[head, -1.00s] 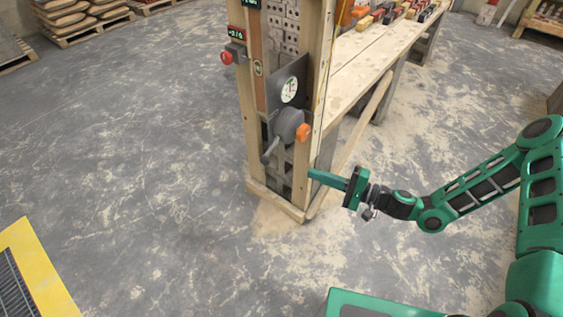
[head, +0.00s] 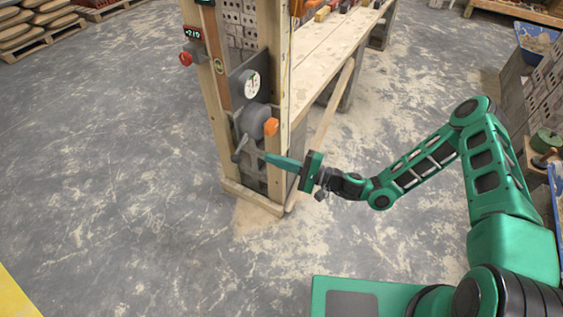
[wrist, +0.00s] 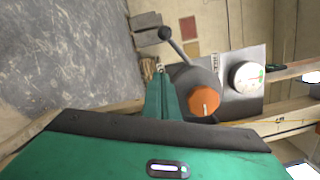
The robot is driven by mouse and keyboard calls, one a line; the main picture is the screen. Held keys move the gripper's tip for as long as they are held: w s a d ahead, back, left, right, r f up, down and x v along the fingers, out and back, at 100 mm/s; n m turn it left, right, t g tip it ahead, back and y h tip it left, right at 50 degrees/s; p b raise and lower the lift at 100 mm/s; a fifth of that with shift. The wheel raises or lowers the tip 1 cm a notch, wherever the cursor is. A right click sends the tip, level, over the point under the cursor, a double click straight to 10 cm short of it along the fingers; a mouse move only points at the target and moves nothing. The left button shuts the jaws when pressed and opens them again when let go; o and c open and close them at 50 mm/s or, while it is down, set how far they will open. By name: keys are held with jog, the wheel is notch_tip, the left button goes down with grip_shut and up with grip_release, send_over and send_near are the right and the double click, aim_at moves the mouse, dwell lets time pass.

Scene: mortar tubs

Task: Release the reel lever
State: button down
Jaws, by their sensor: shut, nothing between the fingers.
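The reel (head: 256,121) is a dark grey drum low on the wooden frame. A grey lever with a round knob (head: 238,156) sticks out of it toward the lower left. An orange knob (head: 271,127) sits on the drum's right side. In the wrist view the lever (wrist: 175,46) points up left, and the orange knob (wrist: 204,101) faces me. My green gripper (head: 268,159) is shut and empty. Its fingertips are just below the drum and appear apart from the lever. In the wrist view the fingers (wrist: 160,85) lie left of the orange knob.
A round dial (head: 252,85) is on a grey plate above the reel. A red button (head: 186,58) is on the left post. A long wooden bench (head: 325,70) runs back from the frame. Open floor (head: 110,180) lies to the left.

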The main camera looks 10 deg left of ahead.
aim_at(241, 147)
jog(key=s+a+r, duration=0.1)
jog(key=s+a, duration=0.1)
jog(key=a, duration=0.4)
jog(key=shift+a+r, duration=0.35)
